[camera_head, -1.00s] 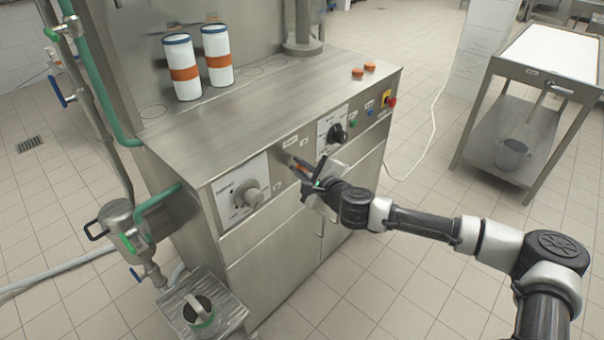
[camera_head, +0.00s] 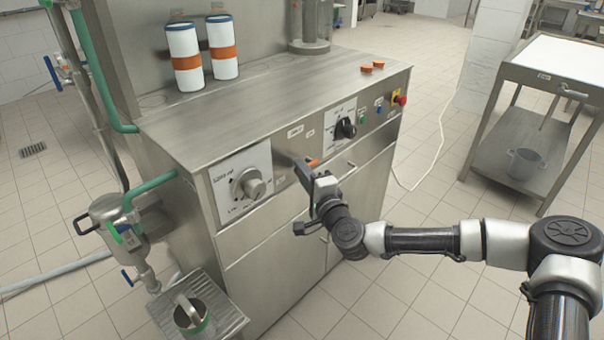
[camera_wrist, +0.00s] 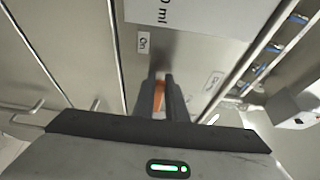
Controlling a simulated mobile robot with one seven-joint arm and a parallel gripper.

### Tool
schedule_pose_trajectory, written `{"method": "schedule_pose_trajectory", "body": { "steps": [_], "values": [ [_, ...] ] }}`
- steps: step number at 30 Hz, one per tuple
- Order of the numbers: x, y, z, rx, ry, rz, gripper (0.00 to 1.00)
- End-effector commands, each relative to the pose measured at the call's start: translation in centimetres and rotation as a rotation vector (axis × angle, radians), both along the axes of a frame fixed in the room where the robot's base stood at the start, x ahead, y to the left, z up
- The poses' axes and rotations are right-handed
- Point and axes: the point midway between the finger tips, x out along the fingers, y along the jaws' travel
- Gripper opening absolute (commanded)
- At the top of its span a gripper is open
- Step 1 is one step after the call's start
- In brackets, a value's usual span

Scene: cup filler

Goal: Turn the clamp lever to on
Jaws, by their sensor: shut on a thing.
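The clamp lever has an orange handle (camera_head: 314,163) and sits on the machine's front panel, between the grey dial on the left and the black knob on the right. My gripper (camera_head: 306,172) is at the panel, its fingers around the lever. In the wrist view the orange handle (camera_wrist: 159,98) shows between the two dark fingers (camera_wrist: 165,103), and the gripper is shut on it. A small "On" label (camera_wrist: 143,42) is on the panel beyond the fingertips, and another label (camera_wrist: 213,84) is to their right. The lever's pivot is mostly hidden by the fingers.
The grey dial (camera_head: 252,186) and black knob (camera_head: 346,128) stick out either side of my gripper. A red button (camera_head: 402,100) is at the panel's right end. A cart (camera_head: 520,85) stands to the right, with open floor before it.

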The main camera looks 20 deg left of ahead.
Motion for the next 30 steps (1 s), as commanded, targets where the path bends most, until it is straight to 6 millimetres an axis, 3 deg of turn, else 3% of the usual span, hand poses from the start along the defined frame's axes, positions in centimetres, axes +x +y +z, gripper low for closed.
{"method": "schedule_pose_trajectory", "body": {
  "steps": [16, 17, 20, 30],
  "values": [
    [0.16, -0.11, -0.12, -0.011, -0.025, -0.004, 0.0],
    [0.16, -0.11, -0.12, -0.011, -0.025, -0.004, 0.13],
    [0.15, -0.1, -0.13, -0.011, -0.025, -0.004, 0.3],
    [-0.07, -0.2, -0.11, -0.011, -0.023, -0.001, 0.3]
  ]
}}
